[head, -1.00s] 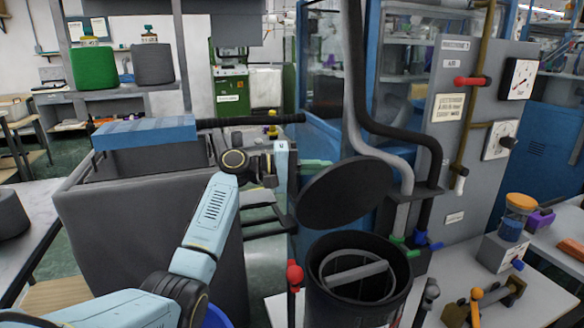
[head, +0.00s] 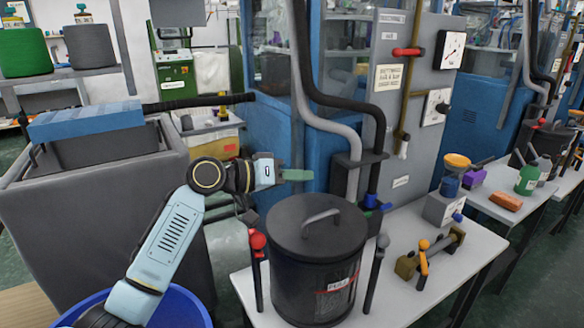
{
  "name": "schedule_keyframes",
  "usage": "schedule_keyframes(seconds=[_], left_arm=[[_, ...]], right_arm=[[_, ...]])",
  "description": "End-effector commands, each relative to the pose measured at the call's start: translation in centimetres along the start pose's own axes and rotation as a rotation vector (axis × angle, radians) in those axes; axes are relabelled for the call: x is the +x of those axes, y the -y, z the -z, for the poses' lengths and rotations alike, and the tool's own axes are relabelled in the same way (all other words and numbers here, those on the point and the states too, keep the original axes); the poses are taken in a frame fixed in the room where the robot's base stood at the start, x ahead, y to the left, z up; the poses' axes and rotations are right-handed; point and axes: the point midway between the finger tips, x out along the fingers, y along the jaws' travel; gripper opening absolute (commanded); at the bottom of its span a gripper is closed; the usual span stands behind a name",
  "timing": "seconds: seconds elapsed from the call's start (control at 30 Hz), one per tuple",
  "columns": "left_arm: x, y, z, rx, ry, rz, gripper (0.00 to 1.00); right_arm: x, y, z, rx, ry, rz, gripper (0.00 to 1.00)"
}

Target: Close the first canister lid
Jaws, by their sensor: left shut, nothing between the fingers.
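The black canister (head: 312,285) stands on the white table in front of me, with a red and white label low on its side. Its round dark lid (head: 318,228) lies flat across the top, with a grey arched handle. My left gripper (head: 298,175) is shut and empty, with its green fingertips above and behind the lid's left part in the picture, apart from it. My right gripper is not in view.
A red-knobbed lever (head: 257,241) and a dark lever (head: 382,241) flank the canister. Hoses (head: 343,140) run behind it. A brass fitting (head: 427,256) lies on the table (head: 405,306) to the right. A large grey bin (head: 95,205) stands left.

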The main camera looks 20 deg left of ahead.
Motion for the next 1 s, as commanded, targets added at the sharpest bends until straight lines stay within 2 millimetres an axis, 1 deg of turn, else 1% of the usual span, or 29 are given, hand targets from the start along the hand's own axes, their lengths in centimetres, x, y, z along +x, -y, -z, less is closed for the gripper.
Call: schedule_keyframes(seconds=[0.17, 0.3, 0.43, 0.87, 0.93, 1.0], left_arm=[[0.2, -0.1, -0.7, 0.047, -0.001, 0.011, 0.0], [0.3, -0.1, -0.9, 0.061, 0.0, 0.015, 0.0], [0.3, -0.1, -0.9, 0.064, 0.0, 0.016, 0.0], [0.3, -0.2, -0.7, 0.063, -0.001, 0.015, 0.0], [0.2, -0.4, -0.5, 0.063, -0.001, 0.015, 0.0], [0.1, -0.6, -0.1, 0.063, -0.001, 0.015, 0.0]], right_arm=[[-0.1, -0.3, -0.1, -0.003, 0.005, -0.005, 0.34], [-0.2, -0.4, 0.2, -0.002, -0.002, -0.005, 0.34], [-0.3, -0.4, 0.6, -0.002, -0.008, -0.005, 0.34], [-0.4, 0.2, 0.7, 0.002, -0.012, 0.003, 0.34], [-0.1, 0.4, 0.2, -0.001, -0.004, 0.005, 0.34], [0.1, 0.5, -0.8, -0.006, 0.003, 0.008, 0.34]])
